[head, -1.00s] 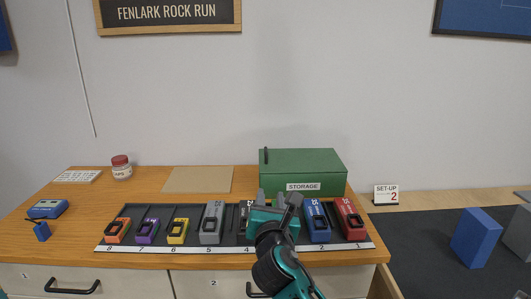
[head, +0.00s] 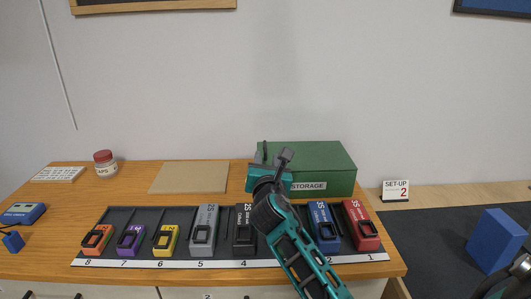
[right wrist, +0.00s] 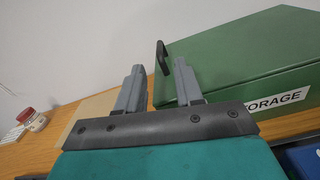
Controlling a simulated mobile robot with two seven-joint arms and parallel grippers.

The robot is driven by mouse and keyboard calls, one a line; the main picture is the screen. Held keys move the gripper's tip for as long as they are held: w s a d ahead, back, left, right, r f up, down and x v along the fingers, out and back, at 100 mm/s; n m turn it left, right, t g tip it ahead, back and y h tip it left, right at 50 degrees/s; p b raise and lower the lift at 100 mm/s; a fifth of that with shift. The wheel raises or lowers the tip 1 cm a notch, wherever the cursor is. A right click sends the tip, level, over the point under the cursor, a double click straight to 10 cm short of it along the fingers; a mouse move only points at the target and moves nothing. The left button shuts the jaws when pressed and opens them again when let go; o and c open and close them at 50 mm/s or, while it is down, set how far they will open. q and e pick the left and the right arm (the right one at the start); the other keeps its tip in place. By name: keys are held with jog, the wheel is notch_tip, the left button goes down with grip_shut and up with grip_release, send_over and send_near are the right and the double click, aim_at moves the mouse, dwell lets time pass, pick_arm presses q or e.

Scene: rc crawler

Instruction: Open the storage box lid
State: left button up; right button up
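The green storage box (head: 325,160) stands at the back right of the wooden bench with its lid down. A white STORAGE label (head: 308,186) is on its front. A dark upright handle (right wrist: 162,57) sits at the lid's left edge. My right gripper (head: 268,157) is at the box's left end, partly covering it in the head view. In the right wrist view its two grey fingers (right wrist: 159,66) are apart and empty. The handle appears between the fingertips there, beyond them; I see no contact. My left gripper is out of view.
A black tray with a white numbered strip (head: 215,263) holds several coloured packs in front of the box, beneath my right arm. A tan board (head: 190,177) lies to the left. A SET-UP card (head: 395,190) stands right of the box.

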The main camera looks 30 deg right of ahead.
aim_at(265, 151)
jog(key=shift+x, duration=2.7)
jog(key=shift+c, duration=0.3)
grip_shut()
